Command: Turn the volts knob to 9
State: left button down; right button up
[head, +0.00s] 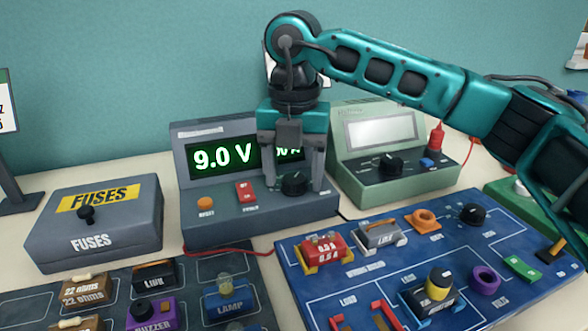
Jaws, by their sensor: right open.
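The grey power supply (220,213) stands at the back middle with a lit green display (221,158). The display reads 9.0 V; a second readout to its right is partly hidden by my gripper. A black knob (295,184) sits on the supply's sloped front, right of a red switch (245,191). My right gripper (293,182) points down from above, open, with its fingers on either side of this knob. I cannot tell whether the fingers touch it. The knob's label and pointer are not readable. My left gripper is not in view.
A green meter (388,150) with its own knob and red plug stands close on the right. A fuses box (95,222) is at the left. A blue board (330,292) with several parts and a dark board with component blocks lie in front. A red wire (210,248) runs between.

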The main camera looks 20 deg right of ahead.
aim_at(294, 178)
notch_tip(294, 178, up, 13)
jog(key=p, duration=0.2)
jog(key=shift+p, duration=0.3)
jog(key=shift+s+f, duration=0.1)
dwell(0.3)
